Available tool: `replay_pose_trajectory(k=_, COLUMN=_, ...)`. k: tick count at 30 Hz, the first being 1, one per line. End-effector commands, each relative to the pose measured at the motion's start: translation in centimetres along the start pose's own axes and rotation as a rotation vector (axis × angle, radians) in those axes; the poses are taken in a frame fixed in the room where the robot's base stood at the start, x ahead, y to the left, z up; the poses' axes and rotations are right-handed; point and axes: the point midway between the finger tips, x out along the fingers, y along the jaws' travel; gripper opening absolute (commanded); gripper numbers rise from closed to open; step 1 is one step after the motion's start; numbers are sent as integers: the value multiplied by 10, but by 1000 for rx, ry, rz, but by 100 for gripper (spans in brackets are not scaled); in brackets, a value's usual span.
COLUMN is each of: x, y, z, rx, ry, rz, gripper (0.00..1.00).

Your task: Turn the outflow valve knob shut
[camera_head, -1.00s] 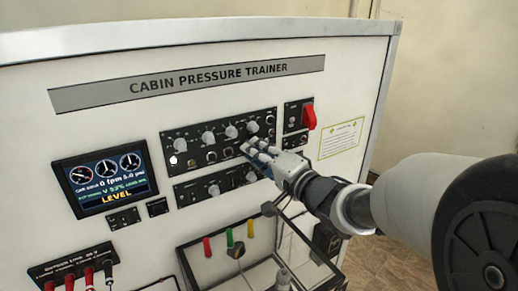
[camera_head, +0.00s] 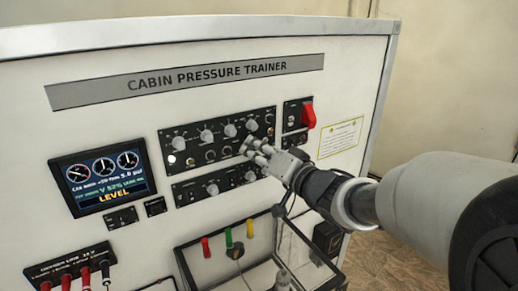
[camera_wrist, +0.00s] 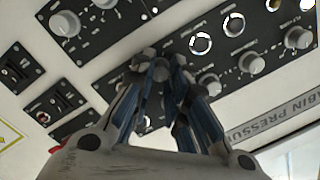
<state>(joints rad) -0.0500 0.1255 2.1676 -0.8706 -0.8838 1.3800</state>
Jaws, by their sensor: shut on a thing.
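My gripper (camera_head: 252,148) is at the right part of the upper black control panel (camera_head: 183,136) on the cabin pressure trainer. Its fingers are closed together on a small knob, which I take to be the outflow valve knob; they hide most of it. The wrist view also shows the fingertips of my gripper (camera_wrist: 162,64) against the panel, with the held knob mostly covered. The display screen (camera_head: 103,180) shows gauges, small white and green readings, a percentage with a V, and the word LEVEL in yellow. The small digits are hard to read.
Grey knobs stand close by: one right above the fingers (camera_head: 252,125), one to its left (camera_head: 230,130). A red switch (camera_head: 308,115) sits at the right. A lower knob panel (camera_head: 199,192) lies beneath. A clear-sided case (camera_head: 185,270) stands below, under my arm.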

Motion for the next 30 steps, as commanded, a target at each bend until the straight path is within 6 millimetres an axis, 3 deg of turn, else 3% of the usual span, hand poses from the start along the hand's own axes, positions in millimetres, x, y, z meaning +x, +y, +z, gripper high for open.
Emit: replay_pose_trajectory(k=30, x=0, y=-1, z=3, rx=-962, ry=-32, rz=91, gripper=0)
